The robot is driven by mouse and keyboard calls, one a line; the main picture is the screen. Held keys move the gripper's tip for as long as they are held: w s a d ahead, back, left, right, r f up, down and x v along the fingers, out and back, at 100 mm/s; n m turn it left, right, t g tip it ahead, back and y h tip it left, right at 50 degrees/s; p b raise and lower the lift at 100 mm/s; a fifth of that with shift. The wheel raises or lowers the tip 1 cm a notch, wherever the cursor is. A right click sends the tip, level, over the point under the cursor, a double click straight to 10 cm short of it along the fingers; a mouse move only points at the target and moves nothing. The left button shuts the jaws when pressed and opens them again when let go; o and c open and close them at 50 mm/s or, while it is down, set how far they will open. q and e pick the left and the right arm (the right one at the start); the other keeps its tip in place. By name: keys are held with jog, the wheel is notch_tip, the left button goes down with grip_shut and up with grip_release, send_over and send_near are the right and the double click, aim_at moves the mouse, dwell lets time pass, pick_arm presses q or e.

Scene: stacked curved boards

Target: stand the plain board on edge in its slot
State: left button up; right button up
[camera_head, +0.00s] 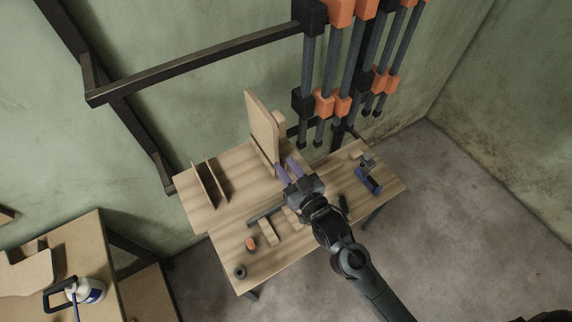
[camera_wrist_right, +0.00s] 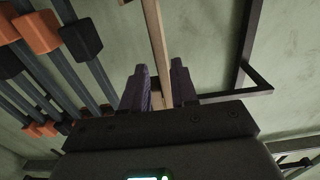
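The plain board (camera_head: 262,124) is a tall, pale wooden piece standing on edge near the back of the wooden table (camera_head: 225,215). A lower pale piece beside it partly hides behind it. My right gripper (camera_head: 286,166) is by the board's near edge, its two purple fingers apart. In the right wrist view the board's narrow edge (camera_wrist_right: 156,40) runs between the fingers (camera_wrist_right: 160,80), with a small gap seeming to show on one side; firm contact cannot be made out. A rack with thin upright dividers (camera_head: 210,182) stands at the table's left. My left gripper is out of view.
Orange and black clamps (camera_head: 335,100) hang on the wall close behind the board. A blue tool (camera_head: 368,181) lies on the table's right. A wooden block (camera_head: 269,231), an orange-topped item (camera_head: 251,243) and a dark round item (camera_head: 240,271) are near the front. The left-front tabletop is mostly clear.

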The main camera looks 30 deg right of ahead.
jog(key=shift+o, duration=0.5)
jog(key=o, duration=0.5)
jog(key=shift+f, duration=0.1)
jog(key=shift+s, duration=0.1)
jog(key=shift+s+d+b, duration=0.15)
jog(key=shift+s+b, duration=0.2)
jog(key=shift+s, duration=1.4)
jog(key=shift+s+d+b, duration=0.2)
jog(key=shift+s+b, duration=0.2)
jog(key=shift+s, duration=1.4)
jog(key=shift+s+d+b, duration=0.15)
jog(key=shift+s+b, duration=0.2)
jog(key=shift+s, duration=1.4)
